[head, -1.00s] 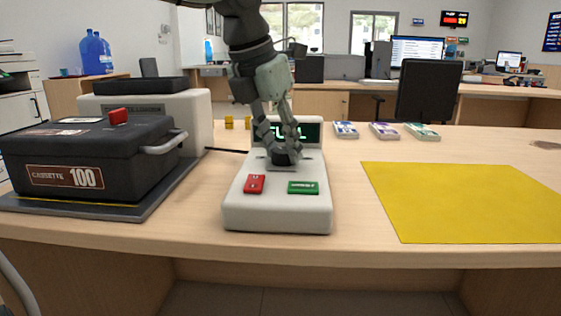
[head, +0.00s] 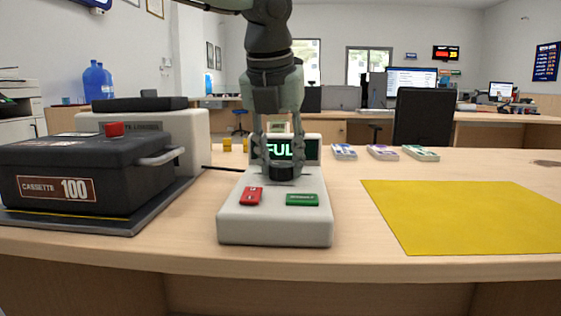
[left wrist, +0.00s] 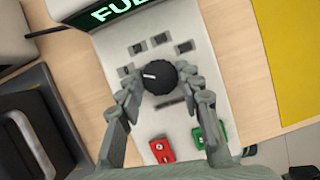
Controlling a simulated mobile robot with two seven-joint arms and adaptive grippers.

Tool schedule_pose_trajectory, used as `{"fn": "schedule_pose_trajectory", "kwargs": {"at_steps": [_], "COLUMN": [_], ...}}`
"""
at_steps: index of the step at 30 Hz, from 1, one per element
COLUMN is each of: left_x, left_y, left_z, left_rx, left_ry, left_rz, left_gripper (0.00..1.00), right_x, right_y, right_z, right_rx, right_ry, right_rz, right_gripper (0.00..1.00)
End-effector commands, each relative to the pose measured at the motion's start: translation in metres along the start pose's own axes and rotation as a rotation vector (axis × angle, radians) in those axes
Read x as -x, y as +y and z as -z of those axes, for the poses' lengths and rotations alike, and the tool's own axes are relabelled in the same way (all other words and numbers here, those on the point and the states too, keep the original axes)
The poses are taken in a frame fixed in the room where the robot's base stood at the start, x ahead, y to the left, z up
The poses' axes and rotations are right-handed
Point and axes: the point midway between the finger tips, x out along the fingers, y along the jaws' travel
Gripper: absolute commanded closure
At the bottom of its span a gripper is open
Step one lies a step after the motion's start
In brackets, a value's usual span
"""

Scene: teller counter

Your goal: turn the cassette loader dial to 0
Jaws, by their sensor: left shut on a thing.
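The dial is a round black knob (head: 280,172) on the white cassette loader panel (head: 275,229), below a display (head: 298,150) with green letters "FUL". The knob also shows in the left wrist view (left wrist: 159,78), its white pointer mark aimed left. Several small dark labels (left wrist: 161,39) lie in an arc around it, too small to read. My left gripper (head: 281,167) points down and is shut on the knob, one finger on each side; the fingers also show in the left wrist view (left wrist: 162,79). My right gripper is not in view.
A red button (head: 251,196) and a green button (head: 302,199) sit at the panel's front. A black cassette (head: 130,188) stands left on a dark tray. A yellow mat (head: 470,215) lies right. Several banknote bundles (head: 382,152) lie behind.

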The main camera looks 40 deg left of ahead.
Motion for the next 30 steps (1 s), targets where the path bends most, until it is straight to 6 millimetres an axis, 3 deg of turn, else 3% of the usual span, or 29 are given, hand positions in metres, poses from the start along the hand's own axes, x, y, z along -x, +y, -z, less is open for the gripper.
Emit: {"fn": "schedule_pose_trajectory", "kwargs": {"at_steps": [9,10,14,24,30], "left_x": [0.000,0.000,0.000,0.003,0.030], "left_y": [0.000,0.000,0.000,0.000,0.000], "left_z": [0.000,0.000,0.000,0.000,-0.001], "left_rx": [0.003,0.003,0.003,0.001,0.003], "left_ry": [-0.001,-0.001,-0.001,-0.001,-0.005], "left_rz": [0.000,0.000,0.000,0.000,0.003], "left_gripper": [0.94,0.61,0.45,0.44,0.44], "right_x": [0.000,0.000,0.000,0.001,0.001], "right_y": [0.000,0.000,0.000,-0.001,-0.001], "right_z": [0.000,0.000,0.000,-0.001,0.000], "right_rx": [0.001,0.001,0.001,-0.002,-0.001], "right_ry": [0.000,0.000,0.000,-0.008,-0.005], "right_rz": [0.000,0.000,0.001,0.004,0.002], "right_gripper": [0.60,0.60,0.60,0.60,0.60]}}
